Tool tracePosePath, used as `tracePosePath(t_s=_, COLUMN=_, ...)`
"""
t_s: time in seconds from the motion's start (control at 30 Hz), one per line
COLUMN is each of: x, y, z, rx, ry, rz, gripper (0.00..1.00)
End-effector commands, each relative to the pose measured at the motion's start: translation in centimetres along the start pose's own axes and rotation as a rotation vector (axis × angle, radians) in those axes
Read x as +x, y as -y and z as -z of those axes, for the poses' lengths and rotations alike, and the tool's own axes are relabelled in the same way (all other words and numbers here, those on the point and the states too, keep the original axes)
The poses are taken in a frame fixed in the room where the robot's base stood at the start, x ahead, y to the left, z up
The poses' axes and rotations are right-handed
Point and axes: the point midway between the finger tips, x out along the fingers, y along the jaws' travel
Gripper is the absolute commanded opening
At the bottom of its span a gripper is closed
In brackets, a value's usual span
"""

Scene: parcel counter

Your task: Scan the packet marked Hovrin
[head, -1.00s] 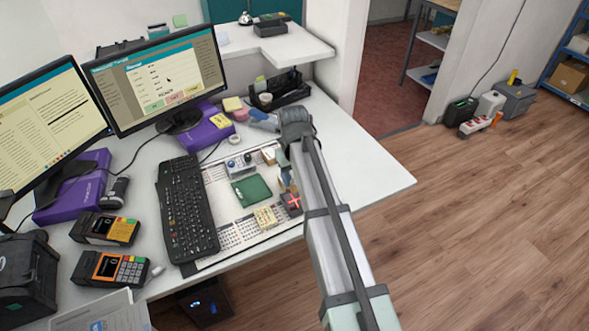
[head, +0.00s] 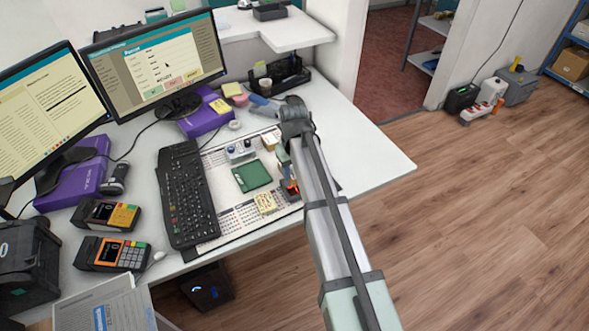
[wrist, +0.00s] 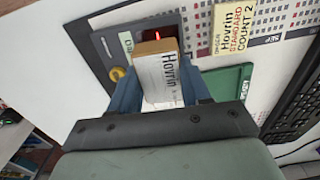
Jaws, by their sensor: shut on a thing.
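In the wrist view my gripper (wrist: 163,78) is shut on a small packet (wrist: 163,70) with a brown edge and a white face marked Hovrin. The packet is over a dark grey scanner (wrist: 107,48) with a red light and a yellow button; I cannot tell whether they touch. In the head view my arm partly hides the scanner (head: 291,196) and mostly hides the gripper and packet. A yellow card reading "Hovrin STANDARD COUNT 2" (wrist: 232,27) lies beside the scanner; it also shows in the head view (head: 267,203).
A green pad (head: 252,176) lies on the calendar mat beside the keyboard (head: 186,193). A small box with knobs (head: 240,151) stands behind the pad. Two card terminals (head: 110,254) and monitors (head: 160,60) stand left. The desk's right end (head: 370,158) is clear.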

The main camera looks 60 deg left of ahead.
Motion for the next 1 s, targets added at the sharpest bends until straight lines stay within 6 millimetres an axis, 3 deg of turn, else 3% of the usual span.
tracePosePath(t_s=1.0, x=-8.8, y=-0.1, z=0.0, rx=0.000, ry=-0.001, rz=0.000, gripper=0.03)
